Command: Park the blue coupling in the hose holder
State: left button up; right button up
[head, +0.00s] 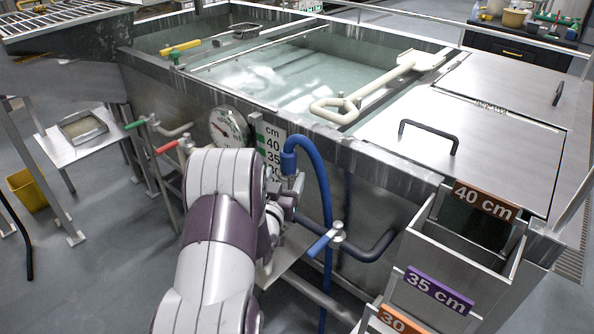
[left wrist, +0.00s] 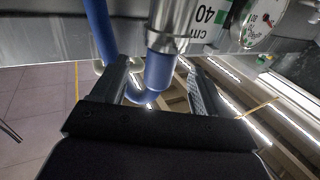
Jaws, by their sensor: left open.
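The blue hose (head: 325,190) arches over beside the tank's front wall, and its end points down at a metal coupling (head: 293,182). In the left wrist view, upside down, the blue hose end (left wrist: 159,72) and metal coupling (left wrist: 168,32) lie at the mouth of my left gripper (left wrist: 156,66). The two fingers are apart, one on each side of the blue part, with gaps visible. In the head view the left gripper (head: 286,194) is mostly hidden behind its own arm. I cannot make out a separate hose holder or tell whether the coupling sits in it. My right gripper is not in view.
The water tank (head: 350,140) stands right behind the gripper, with a round gauge (head: 228,127) and a cm scale (head: 270,145) on its wall. A blue-handled valve (head: 325,240) and dark pipe stick out at right. Red (head: 167,147) and green (head: 134,125) handles are at left.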

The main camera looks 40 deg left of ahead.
pick_arm(q)
jog(key=shift+x, duration=1.2)
jog(key=x, duration=0.5)
jog(key=shift+w+a+f, duration=0.15)
jog(key=shift+a, duration=0.05)
jog(key=shift+c, duration=1.3)
jog(key=c, duration=1)
